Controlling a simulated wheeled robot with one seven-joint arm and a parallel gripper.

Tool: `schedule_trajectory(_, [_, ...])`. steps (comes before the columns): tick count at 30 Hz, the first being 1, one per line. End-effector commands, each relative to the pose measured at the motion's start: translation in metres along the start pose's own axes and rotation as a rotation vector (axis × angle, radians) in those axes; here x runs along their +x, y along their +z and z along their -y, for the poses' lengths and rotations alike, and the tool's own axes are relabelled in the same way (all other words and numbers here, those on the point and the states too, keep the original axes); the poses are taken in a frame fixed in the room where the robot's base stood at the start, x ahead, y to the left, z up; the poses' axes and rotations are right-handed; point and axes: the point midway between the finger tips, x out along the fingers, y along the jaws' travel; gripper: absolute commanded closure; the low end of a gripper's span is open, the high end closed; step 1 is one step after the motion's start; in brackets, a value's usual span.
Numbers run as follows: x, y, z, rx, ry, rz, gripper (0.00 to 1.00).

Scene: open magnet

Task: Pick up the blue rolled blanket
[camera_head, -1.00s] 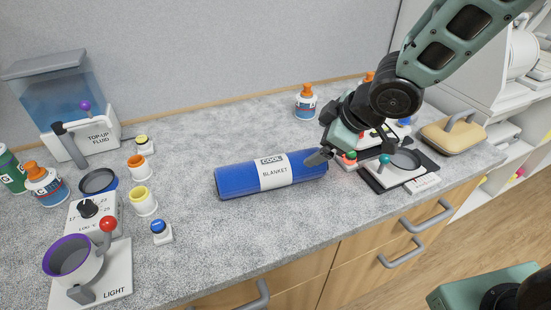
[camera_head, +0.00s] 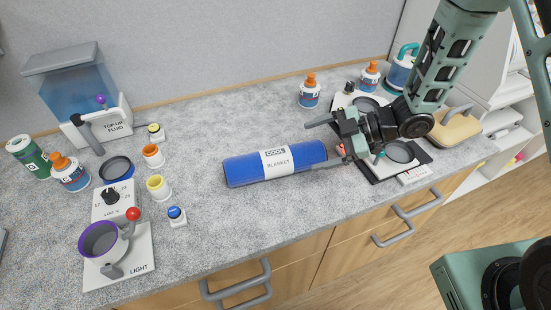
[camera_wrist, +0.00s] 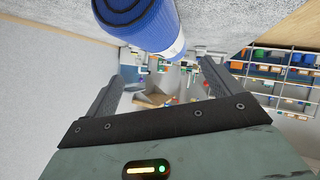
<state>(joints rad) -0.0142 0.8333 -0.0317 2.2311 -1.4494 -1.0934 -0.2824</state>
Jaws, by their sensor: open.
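The blue rolled blanket (camera_head: 245,170) lies on its side on the grey speckled counter, with a white label reading COOL BLANKET around its middle. My gripper (camera_head: 322,143) is at the blanket's right end, its two fingers spread apart, one toward the wall and one near the blanket's front right end. Whether that finger touches the blanket I cannot tell. In the wrist view the blanket's rolled end (camera_wrist: 130,12) shows at the top, beyond the open fingers (camera_wrist: 160,85). Nothing is between the fingers.
A black-and-white panel (camera_head: 385,170) with a round dish lies under and right of my gripper. A bottle with an orange cap (camera_head: 309,95) stands behind. Cups, a blue button (camera_head: 176,216) and a light stand (camera_head: 135,260) are to the left. Counter in front of the blanket is clear.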

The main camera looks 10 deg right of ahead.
Motion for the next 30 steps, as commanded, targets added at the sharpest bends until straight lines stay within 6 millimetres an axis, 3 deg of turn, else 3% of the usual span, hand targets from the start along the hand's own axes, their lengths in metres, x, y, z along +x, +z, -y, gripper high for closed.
schedule_trajectory(6, [0.036, -0.002, 0.0, 0.0, -0.003, -0.001, 0.1])
schedule_trajectory(14, [0.052, -0.001, 0.002, 0.001, -0.003, 0.0, 0.1])
schedule_trajectory(22, [0.087, 0.001, 0.008, -0.001, -0.002, 0.0, 0.1])
schedule_trajectory(30, [0.096, 0.003, 0.007, -0.001, 0.001, 0.001, 0.1])
